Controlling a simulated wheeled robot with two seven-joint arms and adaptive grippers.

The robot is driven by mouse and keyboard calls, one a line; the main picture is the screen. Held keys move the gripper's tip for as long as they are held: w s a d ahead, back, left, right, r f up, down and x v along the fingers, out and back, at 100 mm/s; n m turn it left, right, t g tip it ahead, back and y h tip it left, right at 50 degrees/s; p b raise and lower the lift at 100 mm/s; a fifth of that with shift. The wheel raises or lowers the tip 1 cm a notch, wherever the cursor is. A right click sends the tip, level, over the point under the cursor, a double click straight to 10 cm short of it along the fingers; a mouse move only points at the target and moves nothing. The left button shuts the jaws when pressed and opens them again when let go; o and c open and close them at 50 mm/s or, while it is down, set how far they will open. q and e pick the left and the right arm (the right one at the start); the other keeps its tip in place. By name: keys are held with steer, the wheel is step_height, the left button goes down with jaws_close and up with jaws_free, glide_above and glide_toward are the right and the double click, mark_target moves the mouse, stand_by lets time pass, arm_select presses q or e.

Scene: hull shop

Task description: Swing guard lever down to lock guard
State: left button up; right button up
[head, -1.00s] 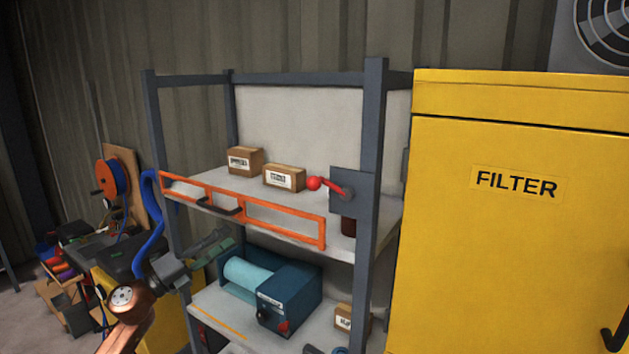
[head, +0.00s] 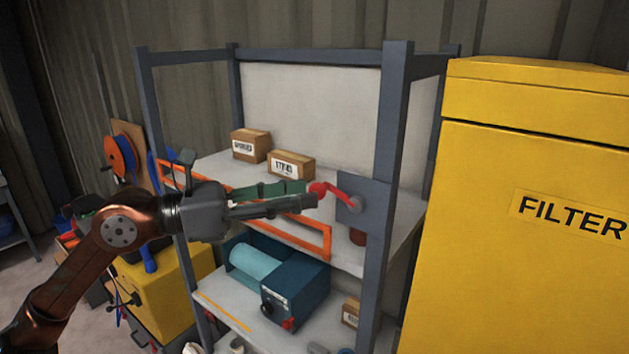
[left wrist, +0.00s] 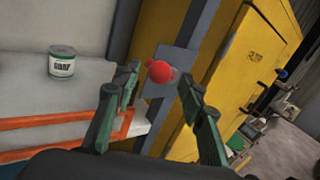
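The red guard lever (head: 338,196) sticks out to the left and slightly up from its pivot on a grey plate (head: 376,194) at the shelf post. Its ball knob (head: 317,188) also shows in the left wrist view (left wrist: 160,71). The orange guard frame (head: 327,243) runs along the front of the upper shelf, partly hidden by my arm. My left gripper (head: 308,194) is at the knob. Its green fingers (left wrist: 160,86) are apart, one on each side of the knob, with visible gaps. My right gripper is out of view.
Two cardboard boxes (head: 290,165) stand on the upper shelf behind my gripper. A blue machine (head: 295,286) sits on the shelf below. A yellow filter cabinet (head: 530,260) stands close on the right. A white can (left wrist: 62,64) shows in the left wrist view.

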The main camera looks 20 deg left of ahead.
arm_select(q)
steer(key=p+x, duration=0.1)
steer(key=x, duration=0.2)
steer(key=shift+r, duration=0.15)
steer(key=shift+w+d, duration=0.15)
steer(key=shift+d, duration=0.05)
steer(key=shift+w+f, duration=0.15)
steer(key=shift+f, duration=0.05)
steer(key=c, duration=0.9)
jaws_close()
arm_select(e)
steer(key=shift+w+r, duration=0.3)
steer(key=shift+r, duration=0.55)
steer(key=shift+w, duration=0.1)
